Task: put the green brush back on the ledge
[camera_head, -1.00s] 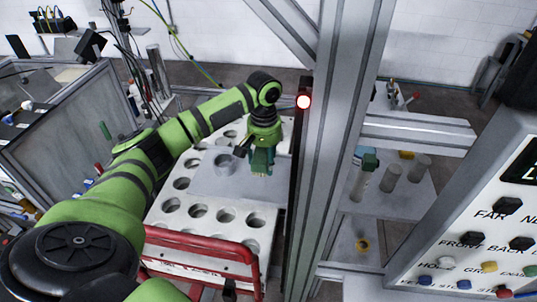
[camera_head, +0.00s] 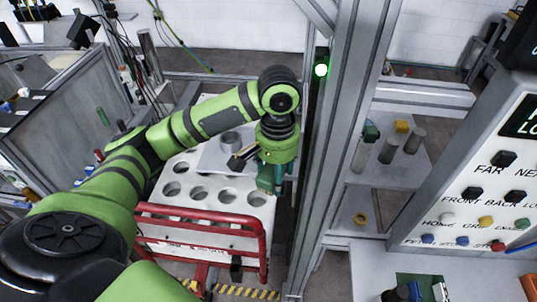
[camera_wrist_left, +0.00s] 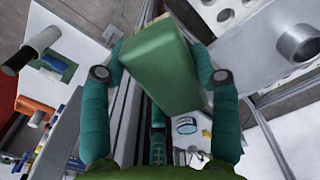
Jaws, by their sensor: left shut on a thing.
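My left gripper (camera_head: 272,182) is pointing down at the right edge of the white rack with round holes, beside the grey upright post. In the wrist view its two teal fingers (camera_wrist_left: 160,78) are shut on a green block-shaped thing, which I take to be the green brush (camera_wrist_left: 158,62). I cannot tell for certain which surface is the ledge. My right gripper is not in view.
The white holed rack (camera_head: 186,184) has a red tubular rail (camera_head: 200,212) in front. A tall grey post (camera_head: 337,150) with a green lamp (camera_head: 321,70) stands close right of my gripper. Beyond it, a shelf holds grey cylinders (camera_head: 389,147). A button panel (camera_head: 480,190) stands at right.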

